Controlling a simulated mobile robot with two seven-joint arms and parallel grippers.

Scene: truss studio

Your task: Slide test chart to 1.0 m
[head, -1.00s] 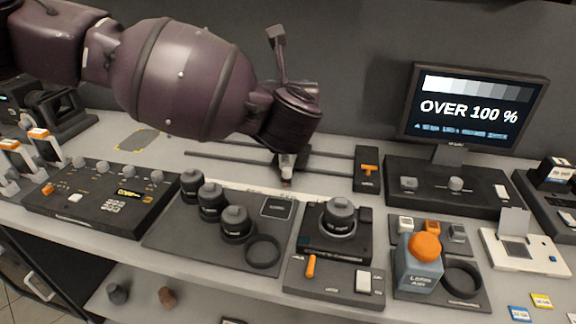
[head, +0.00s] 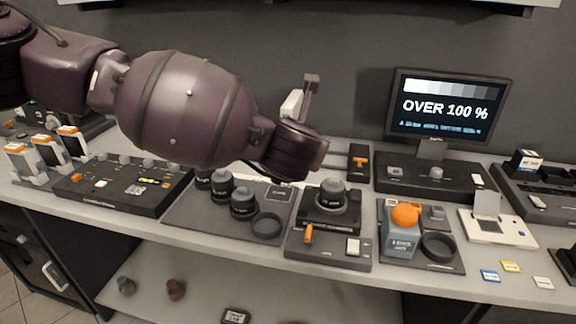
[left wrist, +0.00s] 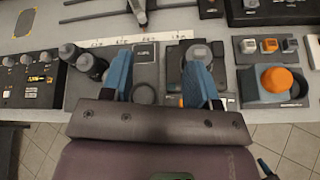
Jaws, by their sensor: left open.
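My left gripper shows in the left wrist view (left wrist: 158,82) with its two blue fingers wide apart and nothing between them. The fingers hang over the front modules, nearer the table's front edge than the rails. A dark carriage (left wrist: 141,12) sits on the two rails (left wrist: 85,12) at the top of that view; its upper part is cut off. A pale strip with small marks (left wrist: 150,39) runs in front of the rails; its marks are too small to read. A blue-tipped piece (left wrist: 264,166) resembles my right gripper.
The rails' right end block (head: 358,161) has an orange lever. The monitor (head: 447,107) reads "OVER 100 %". Black lenses (head: 243,202), a lens mount module (head: 330,215) and a box with an orange button (head: 403,233) crowd the front.

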